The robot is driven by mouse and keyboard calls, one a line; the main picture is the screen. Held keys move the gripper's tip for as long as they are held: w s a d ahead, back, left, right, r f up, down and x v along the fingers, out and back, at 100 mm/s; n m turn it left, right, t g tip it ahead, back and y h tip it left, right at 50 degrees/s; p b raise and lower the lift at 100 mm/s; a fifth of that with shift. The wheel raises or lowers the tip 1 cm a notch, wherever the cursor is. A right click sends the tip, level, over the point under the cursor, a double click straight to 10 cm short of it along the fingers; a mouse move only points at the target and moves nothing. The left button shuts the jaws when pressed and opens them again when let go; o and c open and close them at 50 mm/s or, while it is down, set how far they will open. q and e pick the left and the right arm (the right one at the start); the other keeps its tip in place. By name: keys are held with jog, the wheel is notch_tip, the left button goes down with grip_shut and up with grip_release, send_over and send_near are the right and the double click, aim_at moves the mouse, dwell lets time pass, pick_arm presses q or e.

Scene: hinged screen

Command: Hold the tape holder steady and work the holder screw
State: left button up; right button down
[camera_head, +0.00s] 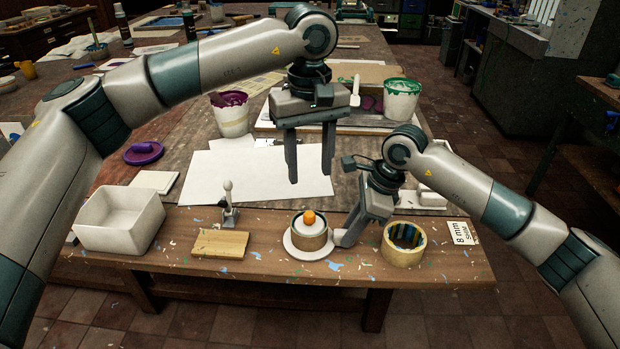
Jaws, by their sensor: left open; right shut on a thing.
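The tape holder (293,247) is a round white base with a tan tape ring (308,242) on it. It stands near the table's front edge. An orange knob (309,217), which looks like the holder screw, sits on top at its centre. My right gripper (341,238) is low at the holder's right side and shut on its edge; the fingertips are partly hidden. My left gripper (310,174) is open and empty, pointing down, above and behind the holder. Its fingers are apart from the knob.
A wide tape ring (403,258) with a striped inside stands right of the holder, by a small card (461,233). A wooden block (220,244), an upright lever (229,200) and a white box (119,231) stand left. White paper (235,178) lies behind; paint buckets (401,101) are further back.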

jog(key=shift+f, duration=0.1)
dwell(0.3)
jog(key=c, duration=1.5)
grip_release()
jog(key=shift+c, duration=0.2)
jog(key=v, duration=1.2)
